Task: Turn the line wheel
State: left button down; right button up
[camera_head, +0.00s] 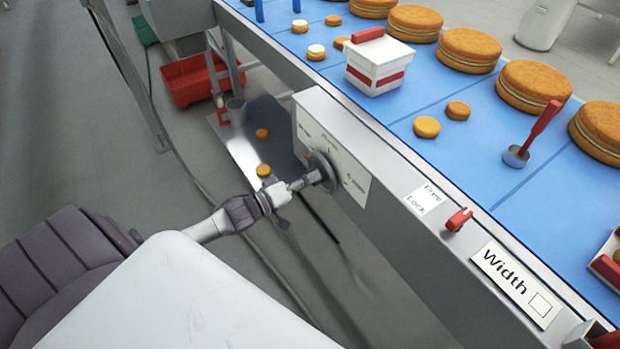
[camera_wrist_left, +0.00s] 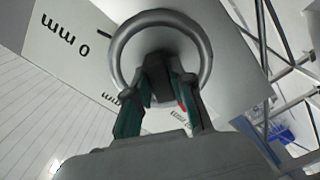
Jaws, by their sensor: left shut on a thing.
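The line wheel (camera_head: 322,172) is a grey metal ring on the white scale plate (camera_head: 352,183) on the side of the blue conveyor. In the left wrist view the wheel (camera_wrist_left: 118,50) fills the top middle, with a dark block inside its ring. My left gripper (camera_head: 297,186) reaches the wheel from the left. In the left wrist view its two fingers (camera_wrist_left: 163,100) are shut on the wheel around its lower part. The exact contact is partly hidden by the fingers. My right gripper is not in view.
A red lever (camera_head: 458,219) sits beside a Free/Lock label (camera_head: 425,198). A Width label (camera_head: 516,284) is further right. Filled rounds (camera_head: 468,49), a white box (camera_head: 379,66) and a red-handled tool (camera_head: 533,133) are on the belt. A red crate (camera_head: 200,80) stands on the floor.

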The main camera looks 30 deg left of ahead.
pick_arm(q)
jog(key=shift+m, duration=0.5)
jog(key=m, duration=0.2)
jog(key=shift+m+p, duration=0.35)
jog(key=shift+m, duration=0.05)
jog(key=m, duration=0.3)
jog(key=shift+m, duration=0.4)
jog(key=shift+a+m+b, duration=0.1)
jog(key=shift+m+b, duration=1.45)
jog(key=shift+m, duration=9.85)
jog(key=c, duration=1)
grip_release()
